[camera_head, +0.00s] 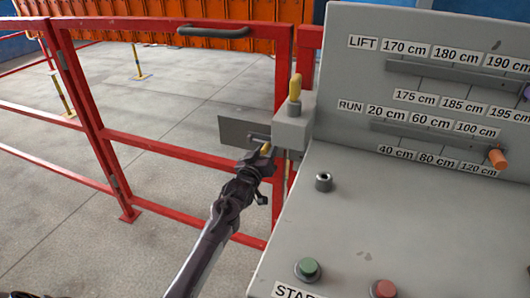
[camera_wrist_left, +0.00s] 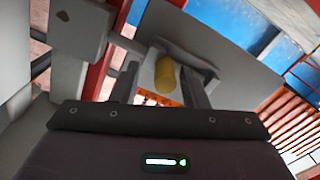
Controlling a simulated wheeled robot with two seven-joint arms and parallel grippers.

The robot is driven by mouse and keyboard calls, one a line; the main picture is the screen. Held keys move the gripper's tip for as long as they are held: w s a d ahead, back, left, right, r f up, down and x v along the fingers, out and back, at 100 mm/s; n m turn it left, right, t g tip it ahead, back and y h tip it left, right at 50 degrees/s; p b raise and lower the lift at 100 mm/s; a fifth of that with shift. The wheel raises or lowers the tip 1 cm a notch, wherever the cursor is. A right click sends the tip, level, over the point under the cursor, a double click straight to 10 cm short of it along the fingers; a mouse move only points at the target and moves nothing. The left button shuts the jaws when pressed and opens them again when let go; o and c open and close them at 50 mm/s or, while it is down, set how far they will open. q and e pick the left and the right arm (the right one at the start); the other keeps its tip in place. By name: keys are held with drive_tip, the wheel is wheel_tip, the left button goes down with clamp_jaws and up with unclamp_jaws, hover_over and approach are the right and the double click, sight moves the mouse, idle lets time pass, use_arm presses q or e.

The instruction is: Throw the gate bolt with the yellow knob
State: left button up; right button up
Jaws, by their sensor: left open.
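The yellow knob of the gate bolt (camera_head: 266,148) shows at the tip of my left gripper (camera_head: 262,160), beside the grey plate (camera_head: 236,132) on the red gate. In the left wrist view the yellow knob (camera_wrist_left: 165,76) lies between the two open fingers of my left gripper (camera_wrist_left: 168,90); I cannot tell whether either finger touches it. The red gate (camera_head: 195,150) stands in its frame, with a grey lock box (camera_head: 293,130) at its right post. A second yellow piece (camera_head: 295,87) stands upright on top of that box. My right gripper is not in view.
A grey control panel (camera_head: 400,215) fills the right, with a green button (camera_head: 307,269), a red button (camera_head: 383,289), a small socket (camera_head: 324,181) and an orange slider knob (camera_head: 498,158). Red railings (camera_head: 60,173) run left. Concrete floor lies beyond the gate.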

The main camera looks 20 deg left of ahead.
use_arm(q)
drive_tip(key=s, duration=0.7)
drive_tip(key=shift+s+d, duration=0.2)
drive_tip(key=shift+s, duration=0.2)
idle(0.3)
drive_tip(key=s+d+f+m+g+p, duration=0.1)
drive_tip(key=s+d+f+g, duration=0.15)
drive_tip(key=s+f, duration=0.65)
drive_tip(key=s+d+f+m+g+h+p, duration=0.1)
drive_tip(key=s+f+m+g, duration=0.15)
drive_tip(key=f, duration=1.15)
drive_tip(key=s+d+f+g+p, duration=0.15)
drive_tip(key=s+f+g, duration=0.35)
drive_tip(key=f, duration=0.7)
drive_tip(key=s+f+m+g, duration=0.1)
drive_tip(key=s+f, duration=0.4)
drive_tip(key=s, duration=0.7)
drive_tip(key=s+d+f+m+g+p, duration=0.1)
drive_tip(key=s+f+g, duration=0.2)
drive_tip(key=s, duration=0.9)
drive_tip(key=s+f+m+g+p, duration=0.1)
drive_tip(key=s+f+m+g, duration=0.1)
drive_tip(key=s+f, duration=0.6)
drive_tip(key=s+g, duration=0.1)
drive_tip(key=s, duration=0.4)
drive_tip(key=shift+d, duration=0.15)
